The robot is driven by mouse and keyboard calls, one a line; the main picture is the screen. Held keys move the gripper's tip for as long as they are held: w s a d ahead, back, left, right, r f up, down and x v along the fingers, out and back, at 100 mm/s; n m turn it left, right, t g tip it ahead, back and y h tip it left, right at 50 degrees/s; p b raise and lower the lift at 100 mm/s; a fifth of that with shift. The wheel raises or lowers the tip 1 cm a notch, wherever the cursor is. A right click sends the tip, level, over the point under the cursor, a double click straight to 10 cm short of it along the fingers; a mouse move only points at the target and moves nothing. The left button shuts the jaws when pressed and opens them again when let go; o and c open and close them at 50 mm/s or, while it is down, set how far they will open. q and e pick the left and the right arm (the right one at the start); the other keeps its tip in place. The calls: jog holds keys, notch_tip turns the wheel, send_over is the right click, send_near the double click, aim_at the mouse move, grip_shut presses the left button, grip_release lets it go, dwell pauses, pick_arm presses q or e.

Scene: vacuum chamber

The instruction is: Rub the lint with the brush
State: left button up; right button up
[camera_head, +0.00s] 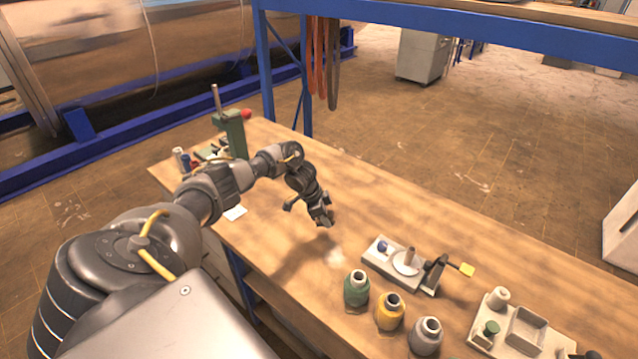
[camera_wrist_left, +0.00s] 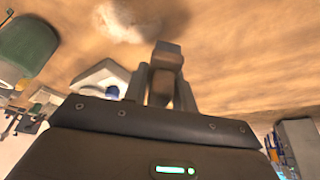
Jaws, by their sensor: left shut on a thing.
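The lint (camera_head: 335,257) is a pale fuzzy patch on the wooden workbench, left of the bottles; it also shows at the top of the left wrist view (camera_wrist_left: 122,20). My left gripper (camera_head: 320,214) is above the bench, a little behind the lint and apart from it. In the left wrist view, it is shut on a small brown block-like thing (camera_wrist_left: 166,58), which looks like the brush. Its bristles cannot be made out. My right gripper is not in view.
Green (camera_head: 357,290), yellow (camera_head: 389,312) and grey (camera_head: 425,337) bottles stand at the front edge. A device with a white disc (camera_head: 405,264) sits behind them. A tray (camera_head: 500,335) lies at right, a green stand (camera_head: 233,133) at far left. The bench's back middle is clear.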

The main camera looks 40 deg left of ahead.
pick_arm(q)
jog(key=w+d+r+m+b, duration=0.1)
jog(key=w+d+r+b, duration=0.2)
jog(key=d, duration=0.5)
jog(key=d+r+m+b, duration=0.1)
jog(key=d+r+b, duration=0.2)
jog(key=d+r, duration=0.35)
jog(key=s+d+b, duration=0.6)
jog(key=s+d, duration=0.5)
jog(key=s, duration=0.5)
jog(key=shift+s+d+f+m+g+h, duration=0.25)
jog(key=shift+d+f+m+g+h, duration=0.1)
jog(key=shift+f, duration=0.1)
